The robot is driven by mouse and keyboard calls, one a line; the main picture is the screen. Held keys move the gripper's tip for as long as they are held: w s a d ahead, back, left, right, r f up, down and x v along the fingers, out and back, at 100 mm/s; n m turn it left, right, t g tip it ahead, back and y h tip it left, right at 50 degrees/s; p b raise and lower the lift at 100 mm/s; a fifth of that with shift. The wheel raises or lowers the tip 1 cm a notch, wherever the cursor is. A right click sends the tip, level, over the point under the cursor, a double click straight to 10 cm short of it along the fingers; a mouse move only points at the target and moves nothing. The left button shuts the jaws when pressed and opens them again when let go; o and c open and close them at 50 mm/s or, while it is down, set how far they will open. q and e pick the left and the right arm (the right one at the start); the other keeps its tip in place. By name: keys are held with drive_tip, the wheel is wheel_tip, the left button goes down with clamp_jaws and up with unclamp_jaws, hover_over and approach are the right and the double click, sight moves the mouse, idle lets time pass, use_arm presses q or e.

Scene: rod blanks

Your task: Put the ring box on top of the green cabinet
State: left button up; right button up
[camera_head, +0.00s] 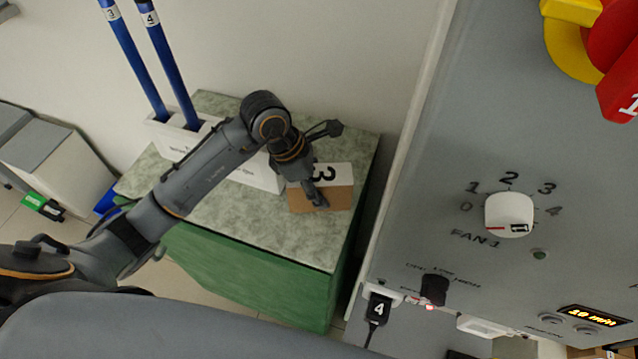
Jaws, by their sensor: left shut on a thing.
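The cabinet has a mottled pale green top. I cannot tell whether the box touches that top or is just above it. My right gripper is not in view.
A white holder (262,176) with blue rods (172,65) numbered 3 and 4 stands on the cabinet, partly behind my left arm. A grey panel (440,150) with a fan knob (508,214) is close on the right. The cabinet top's front part is clear.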

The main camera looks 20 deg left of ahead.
use_arm(q)
drive_tip(key=shift+f, duration=0.15)
drive_tip(key=o, duration=1.3)
drive_tip(key=shift+r, duration=0.2)
drive_tip(key=shift+a+r, duration=0.1)
drive_tip(key=shift+r, duration=0.15)
drive_tip(key=b+v, duration=0.2)
drive_tip(key=v, duration=0.8)
drive_tip(key=shift+a+r, duration=0.1)
drive_tip(key=shift+r, duration=0.2)
drive_tip(key=shift+s+a+r, duration=0.1)
drive_tip(key=shift+a+r, duration=0.05)
drive_tip(key=shift+r, duration=0.25)
